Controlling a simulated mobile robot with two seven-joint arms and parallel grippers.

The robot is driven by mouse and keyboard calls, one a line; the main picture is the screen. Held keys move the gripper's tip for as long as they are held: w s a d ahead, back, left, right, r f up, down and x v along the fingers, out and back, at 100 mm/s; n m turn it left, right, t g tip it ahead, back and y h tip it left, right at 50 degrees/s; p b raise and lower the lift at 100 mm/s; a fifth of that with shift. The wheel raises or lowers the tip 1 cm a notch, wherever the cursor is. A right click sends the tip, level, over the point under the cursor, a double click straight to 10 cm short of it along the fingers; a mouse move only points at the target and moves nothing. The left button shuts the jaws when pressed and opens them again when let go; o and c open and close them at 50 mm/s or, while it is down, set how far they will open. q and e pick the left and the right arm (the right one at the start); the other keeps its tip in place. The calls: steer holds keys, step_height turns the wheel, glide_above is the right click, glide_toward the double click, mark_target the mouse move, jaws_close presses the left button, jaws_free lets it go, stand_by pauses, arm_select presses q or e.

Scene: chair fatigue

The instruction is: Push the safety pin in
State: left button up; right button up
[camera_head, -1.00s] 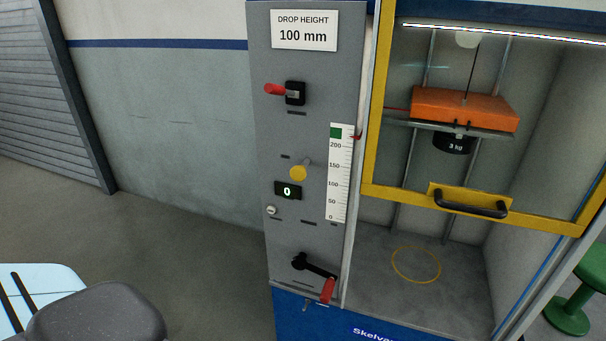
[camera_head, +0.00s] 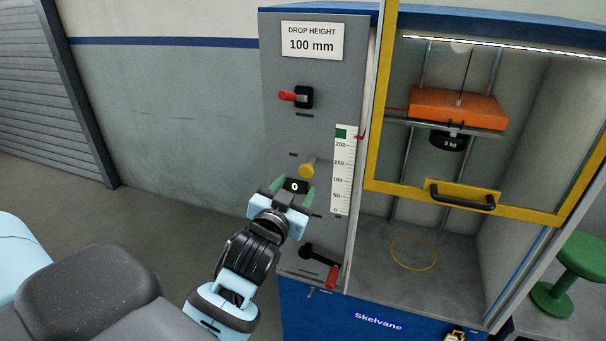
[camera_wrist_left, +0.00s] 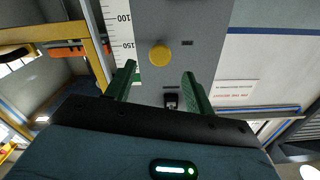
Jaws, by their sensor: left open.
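The safety pin's yellow round knob (camera_head: 307,170) stands out from the grey control panel on a short shaft. It also shows in the left wrist view (camera_wrist_left: 160,54), beyond the fingertips. My left gripper (camera_head: 293,186) is open and empty in front of the panel, its green fingers just below and left of the knob in the head view. In the left wrist view the open fingers (camera_wrist_left: 158,70) sit either side of the knob's line, and no contact shows. My right gripper is not in view.
A red-handled switch (camera_head: 303,97) is above the knob, and a crank with a red grip (camera_head: 331,276) is below. A small display (camera_head: 295,186) reads 0. A yellow-framed guard door (camera_head: 378,130) with a black handle is at right, before an orange block (camera_head: 458,106).

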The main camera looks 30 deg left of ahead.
mark_target(305, 172)
arm_select(q)
steer(key=shift+x, duration=3.2)
jaws_close()
